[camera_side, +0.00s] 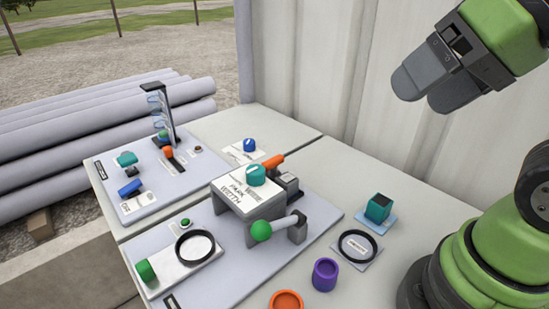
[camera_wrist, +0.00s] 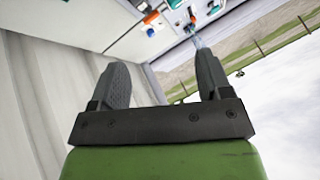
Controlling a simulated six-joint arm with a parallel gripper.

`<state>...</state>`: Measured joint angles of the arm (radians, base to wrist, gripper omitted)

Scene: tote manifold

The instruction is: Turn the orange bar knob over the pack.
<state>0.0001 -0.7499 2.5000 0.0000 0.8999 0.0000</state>
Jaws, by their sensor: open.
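An orange bar-shaped handle (camera_side: 272,161) sits on a dark grey block (camera_side: 288,184) behind the raised white box, which partly hides it. A second, smaller orange knob (camera_side: 168,152) stands by a dark slot on the far panel. I cannot read any label naming the pack. My gripper (camera_side: 422,95) is open and empty, high at the upper right, far from both orange parts. In the wrist view its two fingers (camera_wrist: 160,68) stand apart with nothing between them. Small orange parts (camera_wrist: 193,19) show far off there; I cannot tell which is which.
The white box (camera_side: 244,209) carries a teal knob (camera_side: 256,174). A green-ended lever (camera_side: 262,230) is in front. A purple cup (camera_side: 325,274), an orange cup (camera_side: 286,300), a teal cube (camera_side: 378,208) and a black ring (camera_side: 357,246) stand nearby. A corrugated wall (camera_side: 340,70) rises behind.

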